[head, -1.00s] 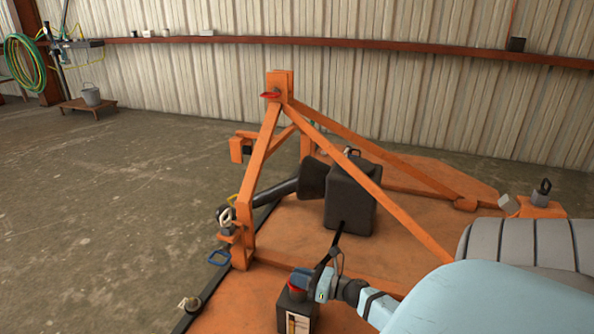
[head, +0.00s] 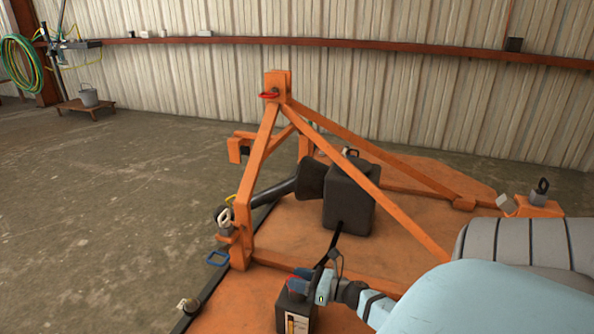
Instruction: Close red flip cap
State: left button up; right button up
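A small dark container (head: 284,313) with a pale label stands on the orange deck at the bottom centre of the head view. A little red of the flip cap (head: 297,286) shows at its top; my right gripper hides most of it, so I cannot tell the lid's angle. My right gripper (head: 303,279) is at the container's top, against or just over the cap. Its fingers are small and overlap the cap, so their opening does not show. My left gripper is out of view.
Orange frame bars (head: 375,190) slope over the deck (head: 285,215) behind the container. A black box (head: 348,202) with a wide dark tube stands further back. A grey ribbed cylinder (head: 525,243) is at the right. Open concrete floor (head: 110,210) lies to the left.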

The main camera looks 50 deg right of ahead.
pick_arm(q)
jog(key=p, duration=0.1)
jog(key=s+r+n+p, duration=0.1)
jog(key=p, duration=0.1)
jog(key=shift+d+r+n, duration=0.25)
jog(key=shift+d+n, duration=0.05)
pick_arm(e)
jog(key=v, duration=1.3)
jog(key=shift+s, duration=0.25)
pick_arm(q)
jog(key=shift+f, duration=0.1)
pick_arm(e)
jog(key=shift+a, duration=0.1)
